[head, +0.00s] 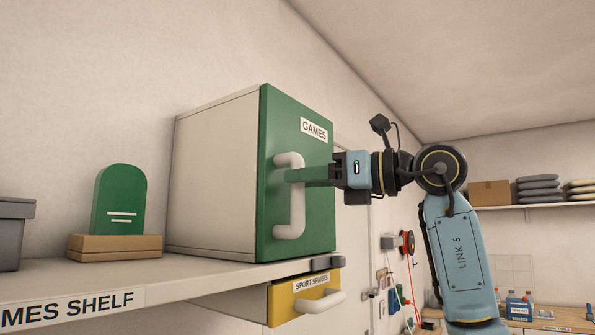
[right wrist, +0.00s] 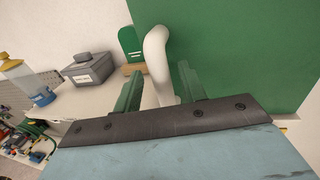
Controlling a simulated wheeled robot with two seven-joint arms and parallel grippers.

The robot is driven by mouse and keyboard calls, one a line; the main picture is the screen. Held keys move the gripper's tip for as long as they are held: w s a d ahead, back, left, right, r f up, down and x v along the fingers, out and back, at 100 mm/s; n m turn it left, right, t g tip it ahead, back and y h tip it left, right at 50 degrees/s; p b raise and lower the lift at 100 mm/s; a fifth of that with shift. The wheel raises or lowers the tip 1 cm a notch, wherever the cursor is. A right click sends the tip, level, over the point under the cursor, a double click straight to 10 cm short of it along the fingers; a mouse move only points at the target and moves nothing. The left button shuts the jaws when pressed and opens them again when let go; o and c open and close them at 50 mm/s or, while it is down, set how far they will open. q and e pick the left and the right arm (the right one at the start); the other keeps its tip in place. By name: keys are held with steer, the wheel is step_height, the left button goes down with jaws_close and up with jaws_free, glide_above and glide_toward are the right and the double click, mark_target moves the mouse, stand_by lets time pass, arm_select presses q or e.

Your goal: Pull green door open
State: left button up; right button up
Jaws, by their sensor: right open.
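The green door (head: 304,214) labelled GAMES is the front of a white cabinet (head: 214,180) on a shelf, and it looks shut. Its white bar handle (head: 289,228) stands upright on the door. My right gripper (head: 292,175) reaches in from the right, with its green fingers at the upper part of the handle. In the right wrist view the handle (right wrist: 157,62) lies between the two open fingers (right wrist: 159,88); the door (right wrist: 245,50) fills the area behind to the right. I cannot tell whether a finger touches the handle. My left gripper is not in view.
A yellow SPORT SPARES drawer (head: 287,300) with a white handle sits under the shelf (head: 210,280). A green rounded plaque (head: 120,200) on a wooden base and a grey box (head: 12,232) stand left of the cabinet. A workbench (head: 570,318) is far right.

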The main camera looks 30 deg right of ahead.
steer(key=shift+w+a, duration=0.3)
steer(key=shift+w, duration=0.15)
steer(key=shift+w+a, duration=0.25)
steer(key=shift+w, duration=0.15)
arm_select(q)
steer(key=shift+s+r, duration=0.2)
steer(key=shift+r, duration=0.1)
arm_select(e)
jaws_close()
